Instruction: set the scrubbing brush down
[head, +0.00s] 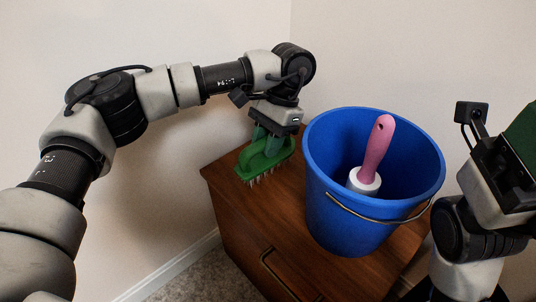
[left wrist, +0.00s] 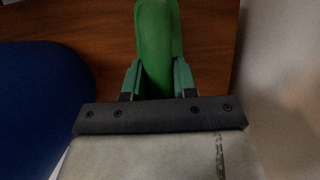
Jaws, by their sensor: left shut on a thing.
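The green scrubbing brush (head: 262,165) has pale bristles facing down and sits at the left part of the wooden cabinet top, left of the blue bucket. My left gripper (head: 270,143) points down and is shut on the brush's green handle. The bristles are at or just above the wood; I cannot tell whether they touch. In the left wrist view the brush handle (left wrist: 156,45) lies between the two teal fingers (left wrist: 157,80). My right gripper (head: 520,140) is partly in view at the right edge, and its fingers are mostly cut off.
A blue bucket (head: 345,215) with a wire handle stands on the brown wooden cabinet (head: 235,205), close to the right of the brush. A pink-handled tool (head: 376,150) with a white collar stands in the bucket. Walls rise behind the cabinet.

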